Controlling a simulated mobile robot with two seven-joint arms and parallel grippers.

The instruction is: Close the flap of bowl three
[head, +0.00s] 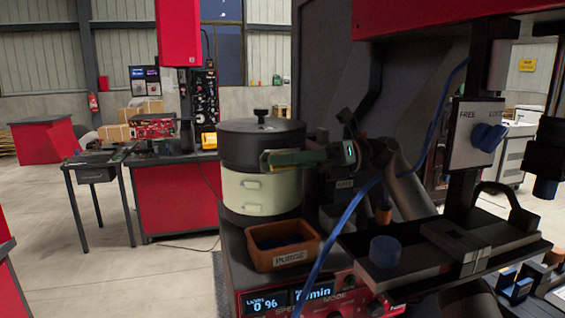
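A round stack stands on the red machine, with a black lidded top (262,134) and cream drum sections (250,192) below. Small tabs show on the cream sections, one above the other. No readable number marks bowl three, so I cannot tell which part it is or whether a flap stands open. My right gripper (268,160) reaches in from the right, with its dark green-tinged fingers pointing left across the front of the stack. The fingers overlap in this view, so their gap and any contact are unclear. My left gripper is out of view.
An orange-brown PURGE bin (282,254) sits before the stack, above a control panel (293,303) with displays. A blue cable (343,215) crosses in front. A FREE-labelled plate with a blue knob (487,137) stands right. Open floor lies left of the machine.

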